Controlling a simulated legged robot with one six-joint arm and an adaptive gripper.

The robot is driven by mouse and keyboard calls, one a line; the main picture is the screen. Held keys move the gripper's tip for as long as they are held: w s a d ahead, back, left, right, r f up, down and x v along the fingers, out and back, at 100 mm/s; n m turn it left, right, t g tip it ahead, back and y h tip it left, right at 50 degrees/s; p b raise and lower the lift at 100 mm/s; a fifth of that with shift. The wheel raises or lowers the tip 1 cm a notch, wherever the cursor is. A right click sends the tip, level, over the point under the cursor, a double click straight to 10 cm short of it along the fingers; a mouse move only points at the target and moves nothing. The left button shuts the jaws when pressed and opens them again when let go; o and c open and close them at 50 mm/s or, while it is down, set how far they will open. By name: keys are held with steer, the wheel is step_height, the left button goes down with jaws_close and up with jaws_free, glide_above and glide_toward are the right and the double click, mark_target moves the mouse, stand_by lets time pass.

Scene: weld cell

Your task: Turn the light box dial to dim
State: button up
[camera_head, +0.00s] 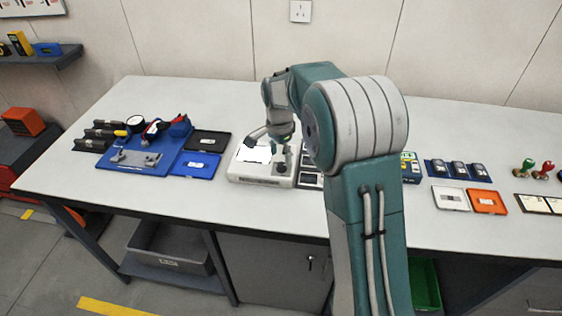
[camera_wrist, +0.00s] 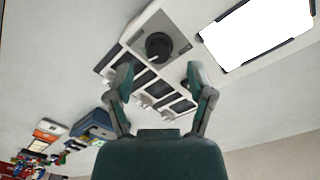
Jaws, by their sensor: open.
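The light box (camera_head: 262,181) stands on the bench, left of my arm in the head view. Its bright panel shows in the wrist view (camera_wrist: 258,36), lit white. The dial (camera_wrist: 159,46) is a round black knob on a grey plate beside the panel. My gripper (camera_wrist: 158,77) is open and empty, with its two fingers apart on either side of the dial's line in the wrist view. The dial lies just beyond the fingertips, and I see no contact. In the head view my gripper (camera_head: 269,139) hangs over the light box, partly covering it. The dial's pointer setting cannot be read.
A blue board (camera_head: 118,156) with tools and a blue tray (camera_head: 196,165) lie left of the light box. A black-slotted holder (camera_head: 309,180) stands close on its right. An orange tray (camera_head: 487,201) lies further right. The bench front is clear.

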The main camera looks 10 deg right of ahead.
mark_target(281, 165)
step_height(281, 165, down, 2)
steer(key=shift+a+f, duration=0.15)
steer(key=shift+d+f, duration=0.3)
steer(key=shift+f, duration=0.05)
jaws_close()
steer(key=shift+a+n, duration=0.1)
steer(key=shift+n, duration=0.2)
steer(key=n, duration=0.4)
steer(key=shift+s, duration=0.1)
steer(key=n, duration=0.5)
steer(key=shift+n, duration=0.4)
steer(key=n, duration=0.5)
steer(key=shift+s+f, duration=0.1)
steer(key=shift+n+t, duration=0.3)
steer(key=shift+n, duration=2.2)
